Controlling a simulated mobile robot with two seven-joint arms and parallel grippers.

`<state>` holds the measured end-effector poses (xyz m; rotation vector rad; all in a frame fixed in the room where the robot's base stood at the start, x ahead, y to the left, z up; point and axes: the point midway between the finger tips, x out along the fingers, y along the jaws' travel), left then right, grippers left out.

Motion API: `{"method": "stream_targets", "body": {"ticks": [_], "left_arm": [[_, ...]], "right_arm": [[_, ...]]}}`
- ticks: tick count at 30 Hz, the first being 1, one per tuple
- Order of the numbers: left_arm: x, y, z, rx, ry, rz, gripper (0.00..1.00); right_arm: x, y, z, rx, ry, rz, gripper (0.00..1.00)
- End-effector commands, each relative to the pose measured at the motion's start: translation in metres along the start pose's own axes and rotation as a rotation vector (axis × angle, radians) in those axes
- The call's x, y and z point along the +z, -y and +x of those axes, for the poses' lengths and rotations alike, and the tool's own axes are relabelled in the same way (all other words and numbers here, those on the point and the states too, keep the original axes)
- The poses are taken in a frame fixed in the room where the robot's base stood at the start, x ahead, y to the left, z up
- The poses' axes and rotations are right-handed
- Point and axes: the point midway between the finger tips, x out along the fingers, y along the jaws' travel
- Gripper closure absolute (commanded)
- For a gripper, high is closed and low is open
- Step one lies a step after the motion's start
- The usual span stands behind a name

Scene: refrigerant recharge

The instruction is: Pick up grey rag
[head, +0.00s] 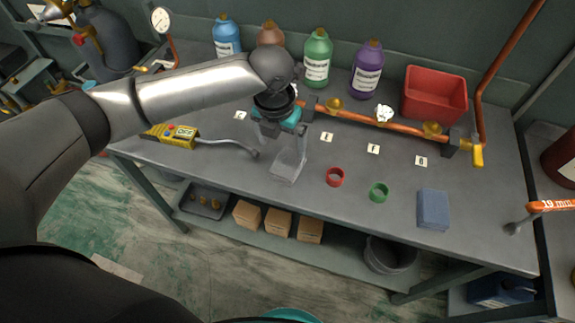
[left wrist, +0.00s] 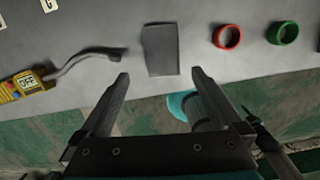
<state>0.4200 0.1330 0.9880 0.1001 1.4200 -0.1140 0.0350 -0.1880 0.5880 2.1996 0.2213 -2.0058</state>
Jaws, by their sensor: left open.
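The grey rag (head: 287,168) lies flat on the grey workbench (head: 230,165), near its front edge. It also shows in the left wrist view as a dark grey rectangle (left wrist: 160,48). My left gripper (head: 284,148) is over the rag in the head view and partly covers it. In the left wrist view my left gripper (left wrist: 160,74) is open and empty, its fingertips spread to either side of the rag's near edge. I cannot tell the height of the gap above the rag. My right gripper is not in view.
A yellow detector (head: 178,135) with a bent probe lies left of the rag. A red ring (head: 335,177), a green ring (head: 378,192) and a blue block (head: 433,209) lie to the right. A copper pipe (head: 365,116) with valves runs behind, with bottles and a red bin (head: 435,94).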

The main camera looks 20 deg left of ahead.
Motion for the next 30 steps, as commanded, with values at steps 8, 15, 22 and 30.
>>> {"method": "stream_targets", "body": {"ticks": [8,15,22,30], "left_arm": [[0.0,0.001,0.036,-0.002,0.0,0.0,0.0],[0.003,0.004,0.059,-0.002,0.0,-0.001,0.0],[0.004,0.005,0.086,0.0,0.001,-0.001,0.0],[0.004,0.005,0.088,-0.001,0.002,0.0,0.0]], "right_arm": [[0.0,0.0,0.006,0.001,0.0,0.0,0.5],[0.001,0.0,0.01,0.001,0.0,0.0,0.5],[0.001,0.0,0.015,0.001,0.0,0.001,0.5],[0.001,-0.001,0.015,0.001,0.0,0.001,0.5]]}}
